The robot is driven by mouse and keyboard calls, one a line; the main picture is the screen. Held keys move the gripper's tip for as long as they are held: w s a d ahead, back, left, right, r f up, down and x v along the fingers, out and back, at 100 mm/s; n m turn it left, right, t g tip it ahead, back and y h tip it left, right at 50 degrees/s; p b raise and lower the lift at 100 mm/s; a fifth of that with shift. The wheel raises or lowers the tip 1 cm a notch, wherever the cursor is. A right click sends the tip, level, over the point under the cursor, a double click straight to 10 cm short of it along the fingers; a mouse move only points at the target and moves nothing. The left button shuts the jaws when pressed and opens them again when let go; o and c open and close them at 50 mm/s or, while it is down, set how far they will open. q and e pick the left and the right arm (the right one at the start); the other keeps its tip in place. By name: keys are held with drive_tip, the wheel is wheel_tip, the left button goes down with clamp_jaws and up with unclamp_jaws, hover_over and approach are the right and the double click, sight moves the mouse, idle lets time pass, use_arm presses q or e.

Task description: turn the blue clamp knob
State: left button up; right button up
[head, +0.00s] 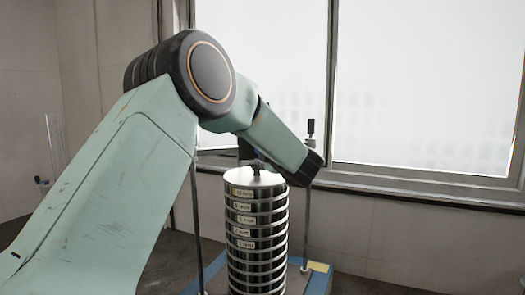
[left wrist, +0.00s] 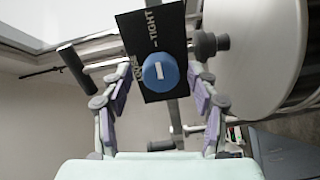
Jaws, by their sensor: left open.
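The blue clamp knob (left wrist: 160,72) shows in the left wrist view as a round cap with a white bar mark that stands upright. It sits in front of a black plate (left wrist: 152,28) lettered TIGHT, with a second word partly hidden beside the knob. My left gripper (left wrist: 160,84) is open, with its purple-padded fingers on either side of the knob. Gaps show between pads and knob; I cannot tell the depth between them. In the head view my left arm reaches over the sieve stack (head: 257,235), and the knob cannot be made out there. My right gripper is not in view.
The stack of labelled metal sieves stands on a blue-edged base (head: 318,280) between upright rods (head: 308,210). In the left wrist view a large pale round lid (left wrist: 255,50) lies close on the right. Windows and a sill are behind.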

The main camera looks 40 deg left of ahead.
use_arm(q)
drive_tip(key=shift+d, duration=0.55)
drive_tip(key=v, duration=1)
drive_tip(key=shift+s+d, duration=0.15)
drive_tip(key=shift+s, duration=0.35)
drive_tip(key=shift+d, duration=0.1)
